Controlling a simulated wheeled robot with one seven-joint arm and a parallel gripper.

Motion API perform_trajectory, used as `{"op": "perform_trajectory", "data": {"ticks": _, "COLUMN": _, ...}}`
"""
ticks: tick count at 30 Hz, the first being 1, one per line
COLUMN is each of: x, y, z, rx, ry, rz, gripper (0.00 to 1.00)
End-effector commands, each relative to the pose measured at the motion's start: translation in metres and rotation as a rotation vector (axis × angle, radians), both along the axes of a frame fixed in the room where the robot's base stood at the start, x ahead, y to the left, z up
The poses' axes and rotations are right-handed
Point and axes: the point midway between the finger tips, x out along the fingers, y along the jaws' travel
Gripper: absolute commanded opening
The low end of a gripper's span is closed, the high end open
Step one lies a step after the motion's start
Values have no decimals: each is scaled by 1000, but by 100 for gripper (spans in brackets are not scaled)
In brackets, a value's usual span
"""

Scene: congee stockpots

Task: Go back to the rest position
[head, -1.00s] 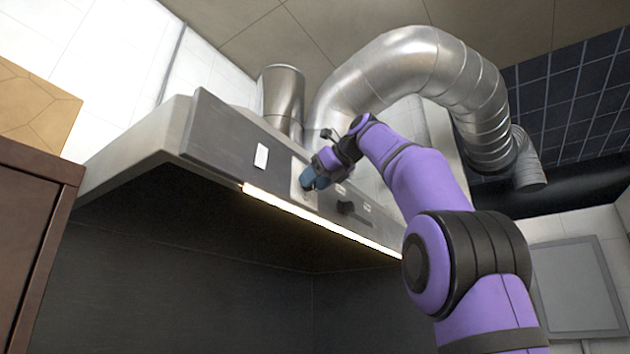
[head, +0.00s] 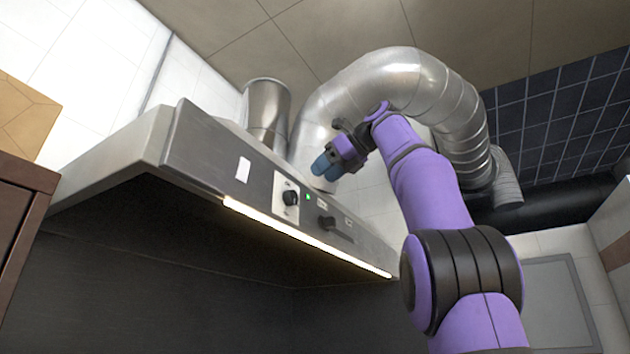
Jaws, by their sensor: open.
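My gripper (head: 322,168) is at the end of my purple arm, in the middle of the head view. Its blue fingertips point down and left, and nothing shows between them. It hangs in front of the steel duct, above the range hood's control panel (head: 222,152). It is apart from the panel in the picture. All of these controls are in plain view.
The hood (head: 112,168) has a lit strip (head: 300,236) along its lower edge. A large silver duct (head: 390,75) curves behind my arm, and a metal cylinder (head: 267,105) stands on the hood. A brown cabinet (head: 22,205) with a cardboard box (head: 25,118) is at left.

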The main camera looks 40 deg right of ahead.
Motion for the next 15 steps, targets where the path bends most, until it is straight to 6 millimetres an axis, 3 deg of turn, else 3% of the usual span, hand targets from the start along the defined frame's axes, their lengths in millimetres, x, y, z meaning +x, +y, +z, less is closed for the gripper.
{"op": "perform_trajectory", "data": {"ticks": 15, "x": -6, "y": -1, "z": 3, "rx": -1, "ry": 0, "rz": 0, "gripper": 53}}
